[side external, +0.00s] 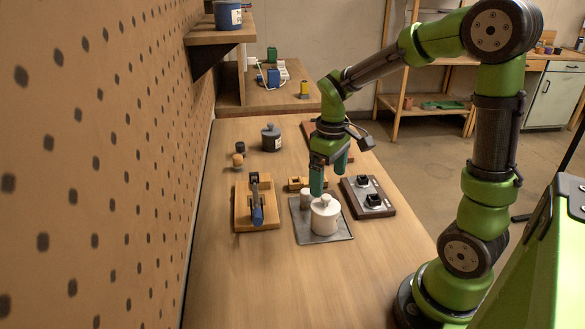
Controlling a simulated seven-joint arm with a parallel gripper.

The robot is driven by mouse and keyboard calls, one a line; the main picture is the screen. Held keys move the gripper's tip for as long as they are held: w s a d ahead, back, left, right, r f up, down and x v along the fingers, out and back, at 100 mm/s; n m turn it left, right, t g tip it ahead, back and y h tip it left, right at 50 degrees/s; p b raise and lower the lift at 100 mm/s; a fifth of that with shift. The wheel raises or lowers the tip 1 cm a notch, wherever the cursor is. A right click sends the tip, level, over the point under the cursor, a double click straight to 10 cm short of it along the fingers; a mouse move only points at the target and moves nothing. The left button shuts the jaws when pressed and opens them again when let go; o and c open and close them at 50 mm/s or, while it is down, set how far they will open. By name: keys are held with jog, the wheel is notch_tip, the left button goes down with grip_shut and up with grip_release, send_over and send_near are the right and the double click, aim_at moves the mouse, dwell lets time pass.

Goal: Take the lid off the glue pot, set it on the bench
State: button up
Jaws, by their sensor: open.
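A white pot (325,217), which looks like the glue pot, stands upright on a grey mat (337,236) on the bench (280,275). Its lid (325,202) with a small knob sits on top. My gripper (329,182) points down with its green fingers apart and nothing visible between them. It appears above and slightly behind the lid; the exact gap cannot be told from this one view. A small pale object (305,198) stands on the mat behind the pot, partly beside the left finger.
A toggle clamp on a wooden board (243,214) lies left, and a dark board with two black knobs (374,200) lies right. A small wooden block (297,184) and a grey lidded pot (270,139) are behind. The front bench is clear; pegboard (110,150) bounds the left.

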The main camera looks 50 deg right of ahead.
aim_at(327, 196)
notch_tip(327, 196, down, 7)
jog(key=shift+w+d+r, duration=0.1)
jog(key=shift+r, duration=0.05)
dwell(0.4)
jog(key=c, duration=1)
